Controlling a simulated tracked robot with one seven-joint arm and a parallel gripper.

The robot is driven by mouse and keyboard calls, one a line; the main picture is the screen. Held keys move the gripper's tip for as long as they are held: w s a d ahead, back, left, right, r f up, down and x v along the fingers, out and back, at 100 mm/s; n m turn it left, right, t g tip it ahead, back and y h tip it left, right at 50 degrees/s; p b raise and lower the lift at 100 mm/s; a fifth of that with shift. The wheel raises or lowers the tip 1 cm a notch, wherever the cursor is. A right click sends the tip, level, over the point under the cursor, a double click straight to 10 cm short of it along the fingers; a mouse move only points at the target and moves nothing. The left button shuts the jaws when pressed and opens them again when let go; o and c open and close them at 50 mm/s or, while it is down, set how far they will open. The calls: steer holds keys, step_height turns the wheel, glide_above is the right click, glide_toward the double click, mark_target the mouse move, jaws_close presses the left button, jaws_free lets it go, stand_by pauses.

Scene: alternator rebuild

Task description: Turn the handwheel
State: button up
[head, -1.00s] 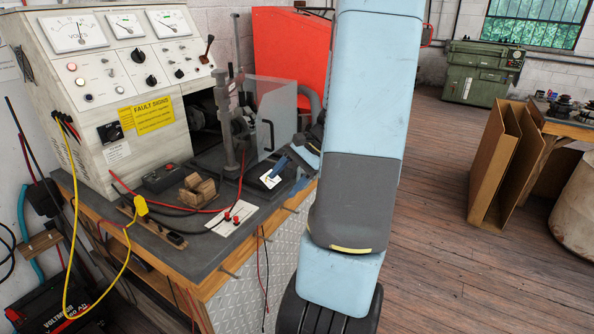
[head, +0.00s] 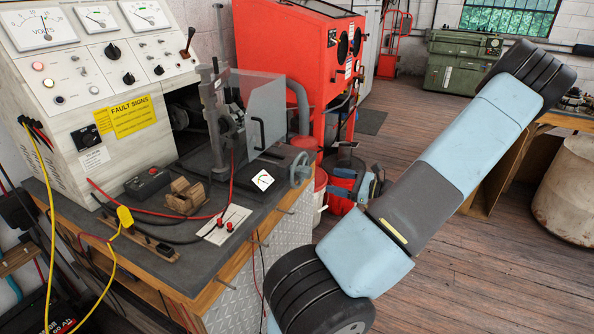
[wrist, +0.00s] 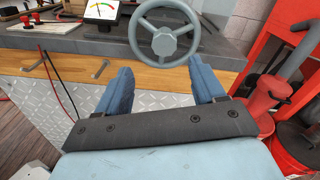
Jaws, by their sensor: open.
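The grey handwheel (head: 299,169) is at the right end of the bench top in the head view. In the wrist view the handwheel (wrist: 165,43) faces me, with its rim, spokes and round hub visible. My gripper (head: 371,187) is to the right of the handwheel in the head view, apart from it. In the wrist view the two blue fingers of my gripper (wrist: 160,70) are spread wide with nothing between them. The handwheel appears beyond and just above the fingertips, near the middle of the gap.
The bench edge (wrist: 150,78) runs behind the fingers. A small meter with a coloured scale (head: 262,180) lies left of the handwheel. Red buckets (head: 343,182) stand on the floor near my gripper, below the red cabinet (head: 290,60). Open floor lies to the right.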

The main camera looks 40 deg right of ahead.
mark_target(302, 171)
steer(key=x, duration=1.3)
steer(key=shift+w+d, duration=0.25)
steer(key=shift+w, duration=0.1)
steer(key=shift+c, duration=0.4)
steer(key=c, duration=1)
steer(key=shift+m, duration=0.4)
steer(key=shift+m, duration=2.7)
steer(key=shift+m, duration=0.3)
